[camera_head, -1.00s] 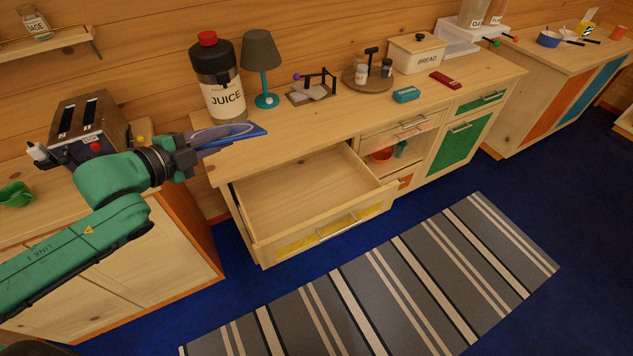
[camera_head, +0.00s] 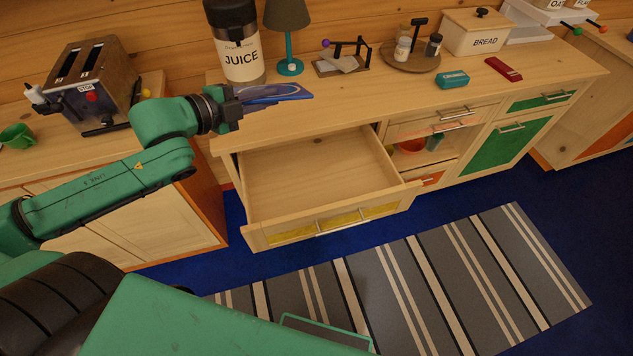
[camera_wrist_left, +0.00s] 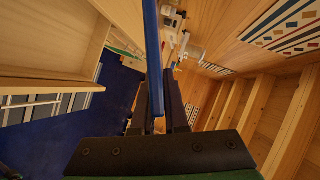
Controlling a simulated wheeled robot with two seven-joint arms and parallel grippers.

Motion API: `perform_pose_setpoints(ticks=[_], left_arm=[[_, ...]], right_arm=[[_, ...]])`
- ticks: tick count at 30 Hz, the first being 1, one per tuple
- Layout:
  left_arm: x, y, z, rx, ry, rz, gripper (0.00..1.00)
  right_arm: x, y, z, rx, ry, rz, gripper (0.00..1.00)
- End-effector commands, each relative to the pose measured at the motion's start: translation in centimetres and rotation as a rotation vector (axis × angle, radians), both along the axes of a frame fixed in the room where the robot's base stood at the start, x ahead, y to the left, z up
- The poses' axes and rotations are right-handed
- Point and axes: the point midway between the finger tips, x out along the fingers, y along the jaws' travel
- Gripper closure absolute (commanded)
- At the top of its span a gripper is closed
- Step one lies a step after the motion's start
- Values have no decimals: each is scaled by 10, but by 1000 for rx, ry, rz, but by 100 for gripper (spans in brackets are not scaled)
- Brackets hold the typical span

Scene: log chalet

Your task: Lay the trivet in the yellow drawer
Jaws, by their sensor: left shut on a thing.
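The blue trivet (camera_head: 282,93) is a thin flat plate seen nearly edge-on in the head view. My left gripper (camera_head: 243,96) is shut on its left end and holds it above the countertop's left front part, behind the drawer's left side. In the left wrist view the trivet (camera_wrist_left: 152,50) is a narrow blue strip between the dark fingers (camera_wrist_left: 164,112). The yellow drawer (camera_head: 308,170) is pulled out, with a pale wooden inside that looks empty and yellow panels on its front. The trivet is not over the drawer's front. My right gripper is not in view.
The juice dispenser (camera_head: 241,62), lamp (camera_head: 290,66) and a small rack (camera_head: 343,62) stand behind the trivet on the counter. A toaster (camera_head: 92,80) stands on the left cabinet. A striped rug (camera_head: 420,280) lies on the blue floor before the drawer.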

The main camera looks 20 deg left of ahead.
Motion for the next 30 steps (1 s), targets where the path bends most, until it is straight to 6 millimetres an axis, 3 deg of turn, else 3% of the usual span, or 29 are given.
perform_pose_setpoints(ticks=[1, 5, 12, 20, 24, 30], left_arm=[[0, 0, -22, 0, -5, -2, 100], [1, -1, -57, 0, -5, -2, 100], [1, -1, -146, 1, -6, -2, 100], [1, -1, -181, -1, -6, 0, 100], [2, -1, -221, -4, -7, 0, 100], [2, -1, -272, -5, -7, 1, 100]], right_arm=[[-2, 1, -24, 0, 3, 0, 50], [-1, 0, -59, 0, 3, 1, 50], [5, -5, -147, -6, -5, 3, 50], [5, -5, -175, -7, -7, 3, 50], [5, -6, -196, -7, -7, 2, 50], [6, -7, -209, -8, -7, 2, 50]])
